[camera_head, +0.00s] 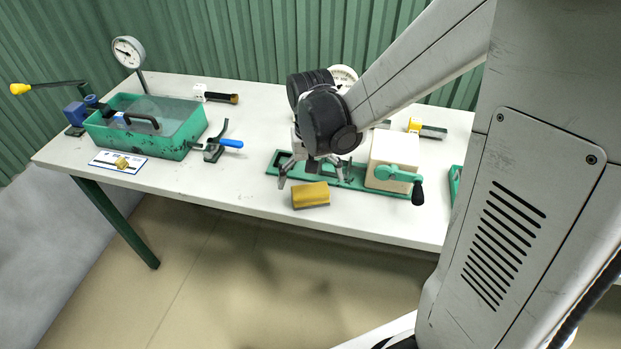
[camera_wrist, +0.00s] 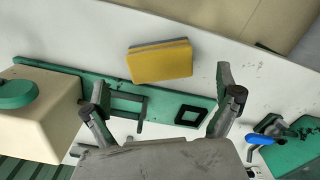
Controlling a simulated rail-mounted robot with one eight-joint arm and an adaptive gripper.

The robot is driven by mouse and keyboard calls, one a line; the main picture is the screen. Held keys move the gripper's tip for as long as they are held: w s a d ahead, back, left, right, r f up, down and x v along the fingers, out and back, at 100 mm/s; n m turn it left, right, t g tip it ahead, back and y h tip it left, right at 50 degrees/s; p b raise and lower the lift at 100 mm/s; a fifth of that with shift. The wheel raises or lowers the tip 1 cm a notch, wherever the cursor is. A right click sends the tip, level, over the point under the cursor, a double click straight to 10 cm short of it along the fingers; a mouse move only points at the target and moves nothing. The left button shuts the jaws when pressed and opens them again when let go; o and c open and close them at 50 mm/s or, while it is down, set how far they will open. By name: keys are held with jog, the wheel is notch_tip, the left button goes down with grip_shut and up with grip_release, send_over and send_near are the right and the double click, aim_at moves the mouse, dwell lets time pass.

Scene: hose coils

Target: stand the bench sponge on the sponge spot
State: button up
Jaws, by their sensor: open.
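The bench sponge (camera_head: 311,193) is a yellow block with a thin grey layer. It appears to lie flat on the white table near the front edge, just in front of a long green plate (camera_head: 277,162). It also shows in the wrist view (camera_wrist: 160,62). My gripper (camera_head: 311,180) is open and empty above the plate and sponge, with its fingers spread wide. In the wrist view the fingers (camera_wrist: 160,84) are apart, with the sponge beyond them. A black square outline (camera_wrist: 190,116) is on the green plate; I cannot tell whether it is the sponge spot.
A cream block (camera_head: 394,152) with a green clamp handle stands on the plate's right end. A green bin (camera_head: 150,125), a blue-handled clamp (camera_head: 222,144), a card (camera_head: 118,162) and a gauge (camera_head: 128,52) are at the left. White table between them and the plate is clear.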

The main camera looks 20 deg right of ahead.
jog(key=shift+r+p, duration=0.8)
jog(key=shift+r, duration=0.55)
notch_tip(320, 180, up, 12)
dwell(0.4)
jog(key=s+n+t+b, duration=0.2)
jog(key=s+t, duration=0.5)
jog(key=s, duration=0.5)
jog(key=shift+s+f+b, duration=0.3)
jog(key=shift+b, duration=0.15)
